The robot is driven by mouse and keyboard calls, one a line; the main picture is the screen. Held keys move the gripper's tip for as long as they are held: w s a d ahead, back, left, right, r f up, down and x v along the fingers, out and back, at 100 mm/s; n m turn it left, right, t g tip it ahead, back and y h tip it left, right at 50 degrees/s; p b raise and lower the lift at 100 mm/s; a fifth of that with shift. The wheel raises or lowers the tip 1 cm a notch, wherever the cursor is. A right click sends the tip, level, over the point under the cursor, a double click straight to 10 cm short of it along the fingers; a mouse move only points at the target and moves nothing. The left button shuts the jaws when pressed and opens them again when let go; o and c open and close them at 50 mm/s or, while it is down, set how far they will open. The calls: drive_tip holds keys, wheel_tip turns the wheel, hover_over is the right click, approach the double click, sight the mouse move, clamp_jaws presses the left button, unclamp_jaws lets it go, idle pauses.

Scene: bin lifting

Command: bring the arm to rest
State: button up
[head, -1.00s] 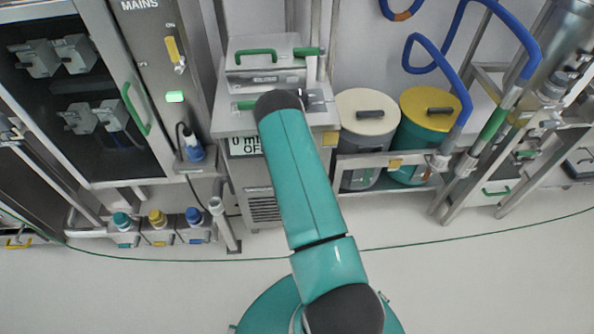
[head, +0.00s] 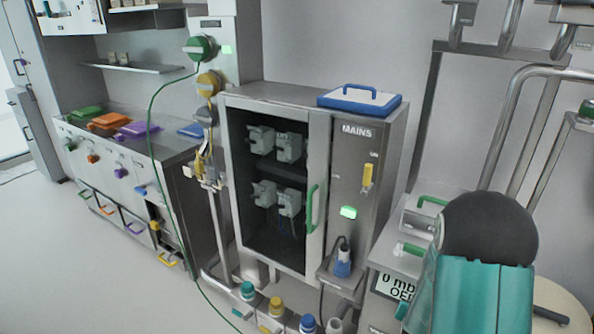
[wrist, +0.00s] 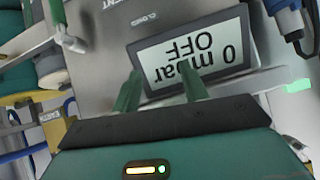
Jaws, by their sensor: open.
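My gripper (wrist: 159,80) shows in the wrist view with its two green fingers apart and nothing between them. The fingers point at a grey panel with a display (wrist: 195,55), which reads "0 mbar OFF" upside down. The fingertips overlap the display's lower edge in the picture; I cannot tell whether they touch it. In the head view my teal arm with its dark joint stands at the lower right, and my gripper is hidden. The same display (head: 394,287) shows partly behind the arm there.
A counter with coloured lids (head: 110,119) is at the left. A green hose (head: 150,130) hangs down to the floor. Floor at the lower left is clear.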

drive_tip(key=s+a+r+n+g+y, duration=0.1)
drive_tip(key=s+a+r+n+y, duration=0.1)
drive_tip(key=a+r, duration=0.65)
drive_tip(key=s+a+r+n+y, duration=0.25)
drive_tip(key=a+r, duration=0.35)
drive_tip(key=r, duration=0.6)
drive_tip(key=s+a+r+n+g, duration=0.1)
drive_tip(key=s+a+r, duration=0.2)
drive_tip(key=s+r, duration=0.2)
drive_tip(key=s+a+r+n+g, duration=0.1)
drive_tip(key=s+a+r+n, duration=0.1)
drive_tip(key=s, duration=1)
wheel_tip(320, 180, up, 3)
drive_tip(key=shift+a+f+y, duration=0.15)
drive_tip(key=shift+a+y, duration=0.2)
drive_tip(key=shift+a, duration=0.25)
drive_tip(key=shift+s, duration=0.1)
drive_tip(key=shift+c, duration=0.8)
drive_tip(key=shift+d, duration=0.15)
